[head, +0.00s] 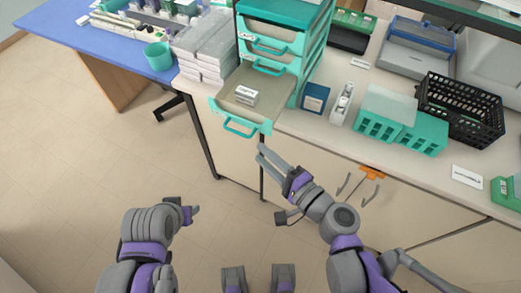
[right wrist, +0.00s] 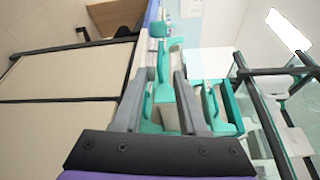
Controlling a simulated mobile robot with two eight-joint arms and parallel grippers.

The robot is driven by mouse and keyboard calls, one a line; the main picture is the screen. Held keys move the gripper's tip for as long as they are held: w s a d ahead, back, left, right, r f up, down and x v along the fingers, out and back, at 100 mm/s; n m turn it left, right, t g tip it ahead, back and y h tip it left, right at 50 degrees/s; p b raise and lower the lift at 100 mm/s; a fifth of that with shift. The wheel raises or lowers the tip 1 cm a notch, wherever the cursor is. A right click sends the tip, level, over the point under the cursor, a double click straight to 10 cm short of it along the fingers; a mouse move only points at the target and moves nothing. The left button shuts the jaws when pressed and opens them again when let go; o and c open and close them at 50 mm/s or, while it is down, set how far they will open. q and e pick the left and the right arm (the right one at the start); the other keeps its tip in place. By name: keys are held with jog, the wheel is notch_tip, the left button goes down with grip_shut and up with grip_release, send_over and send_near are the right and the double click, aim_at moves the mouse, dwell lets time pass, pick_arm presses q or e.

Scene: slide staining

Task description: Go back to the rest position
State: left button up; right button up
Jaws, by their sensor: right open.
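My right gripper (head: 263,153) is open and empty, just in front of the open drawer (head: 225,105) of the teal drawer unit (head: 285,18). It is apart from the drawer's teal handle (head: 240,128). In the right wrist view the two grey fingers (right wrist: 157,88) are spread, with the teal drawer unit (right wrist: 228,100) beyond them. A small pale labelled box (head: 246,96) lies inside the drawer.
A dark blue box (head: 315,98), teal racks (head: 378,126) and a black basket (head: 470,115) stand on the counter. The floor (head: 90,150) at left is clear.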

dwell(0.5)
jog(key=s+d+f+n+g+h+p, duration=0.1)
jog(key=s+d+f+n+g+h, duration=0.1)
jog(key=s+d+n+g+h, duration=0.1)
jog(key=s+d+f+n+g+h+p, duration=0.2)
jog(key=s+d+f+n+g+h, duration=0.1)
jog(key=d+n+h, duration=0.4)
jog(key=s+d+n+g, duration=0.1)
jog(key=d+n+g, duration=0.1)
jog(key=d, duration=0.2)
jog(key=shift+s+d+n, duration=0.15)
jog(key=shift+s+n, duration=0.1)
jog(key=shift+n, duration=0.05)
